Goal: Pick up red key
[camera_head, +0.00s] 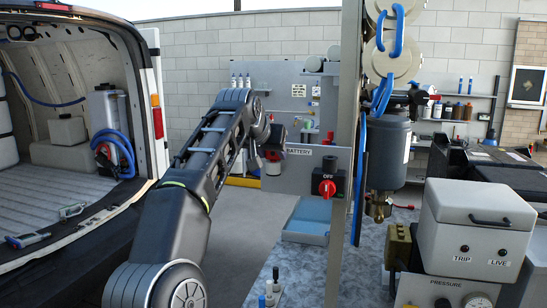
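The red key (327,187) sits on a black switch block under the word OFF, on a grey panel (300,170) marked BATTERY. My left arm comes up from the bottom left. Its wrist bends down at the top, and my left gripper (272,160) hangs just left of the panel, apart from the red key. The gripper is small and dark here, and its fingers cannot be made out. A small red patch shows at the gripper; I cannot tell whether it is held or behind. My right gripper is not in view.
A grey post (346,130) stands right of the key, with a hanging filter canister (388,150) beyond it. A blue tray (308,222) lies below the panel. A white TRIP/LIVE box (470,240) stands at right. An open van (60,190) is at left.

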